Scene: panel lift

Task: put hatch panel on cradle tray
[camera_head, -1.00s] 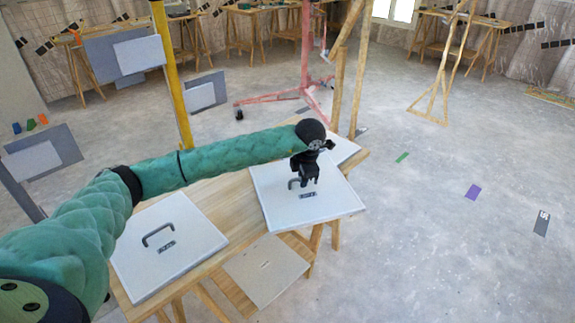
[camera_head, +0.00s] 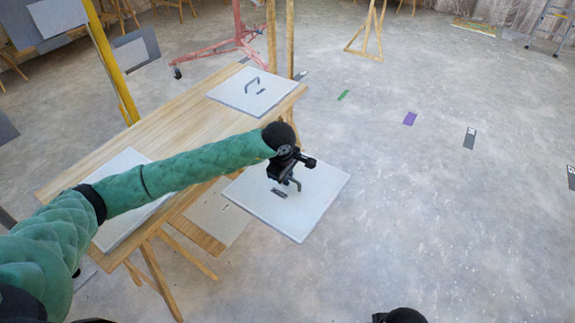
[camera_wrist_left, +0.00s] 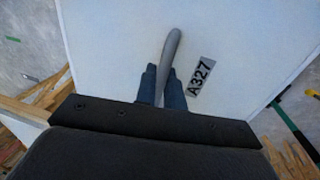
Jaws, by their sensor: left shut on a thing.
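A flat pale grey hatch panel (camera_head: 318,206) with a curved handle and a small label hangs from my left gripper (camera_head: 289,183), beyond the table's right edge and over the floor. In the left wrist view the gripper (camera_wrist_left: 162,88) is shut around the grey handle, and the panel (camera_wrist_left: 120,45) shows the label A327. The panel looks roughly level. I cannot pick out a cradle tray for certain.
The wooden table (camera_head: 185,118) has bare room in its middle. Another handled panel (camera_head: 262,98) lies at its far end and one (camera_head: 120,215) at its near end, partly behind my arm. A yellow post (camera_head: 110,65) stands left. Open floor lies right.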

